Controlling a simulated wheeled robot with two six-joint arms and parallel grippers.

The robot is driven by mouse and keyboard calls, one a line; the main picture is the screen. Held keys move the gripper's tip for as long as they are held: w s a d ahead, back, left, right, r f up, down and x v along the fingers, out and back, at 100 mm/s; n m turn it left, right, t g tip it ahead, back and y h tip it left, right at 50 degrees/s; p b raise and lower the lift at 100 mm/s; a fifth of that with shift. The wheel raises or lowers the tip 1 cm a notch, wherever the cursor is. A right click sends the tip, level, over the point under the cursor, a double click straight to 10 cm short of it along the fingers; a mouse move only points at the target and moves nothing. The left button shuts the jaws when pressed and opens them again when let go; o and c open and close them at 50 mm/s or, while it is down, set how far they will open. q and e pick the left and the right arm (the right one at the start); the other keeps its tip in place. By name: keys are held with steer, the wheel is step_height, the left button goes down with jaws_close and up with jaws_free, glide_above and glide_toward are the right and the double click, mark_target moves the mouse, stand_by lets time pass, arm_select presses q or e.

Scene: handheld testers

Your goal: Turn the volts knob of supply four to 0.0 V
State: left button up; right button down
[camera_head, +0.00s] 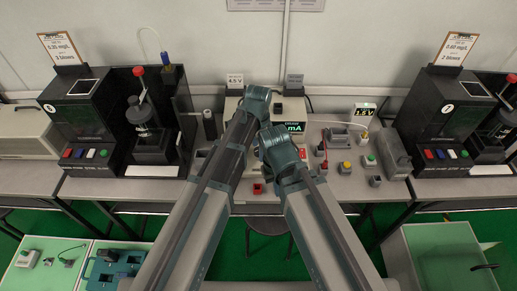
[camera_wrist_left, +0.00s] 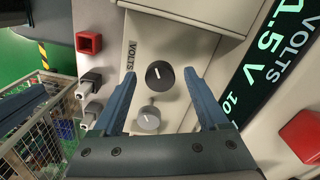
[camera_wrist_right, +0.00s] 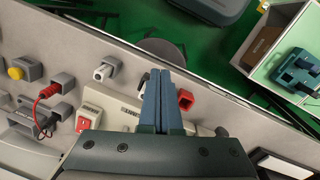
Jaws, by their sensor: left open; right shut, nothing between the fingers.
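The power supply front shows in the left wrist view, with a black knob (camera_wrist_left: 160,75) bearing a white pointer line, and a grey knob (camera_wrist_left: 149,120) below it. The word VOLTS is printed beside the black knob. The green display (camera_wrist_left: 275,55) reads 1.5 V. My left gripper (camera_wrist_left: 158,80) is open, its fingers on either side of the black knob; contact cannot be told. In the head view my left gripper (camera_head: 257,96) is over the central unit, hiding much of it. My right gripper (camera_head: 280,140) is shut and empty; it also shows in the right wrist view (camera_wrist_right: 160,72).
A red socket (camera_wrist_left: 88,42) and a red button (camera_wrist_left: 302,137) flank the knobs. A red switch (camera_wrist_right: 83,122) and a red socket (camera_wrist_right: 185,100) are near my right gripper. Black testers stand left (camera_head: 88,115) and right (camera_head: 435,115) on the benches.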

arm_select(q)
jaws_close()
steer(key=shift+n, duration=0.4)
steer(key=n, duration=0.4)
steer(key=shift+n, duration=0.4)
steer(key=n, duration=0.6)
steer(key=shift+s, duration=0.1)
steer(key=shift+n, duration=0.3)
jaws_free()
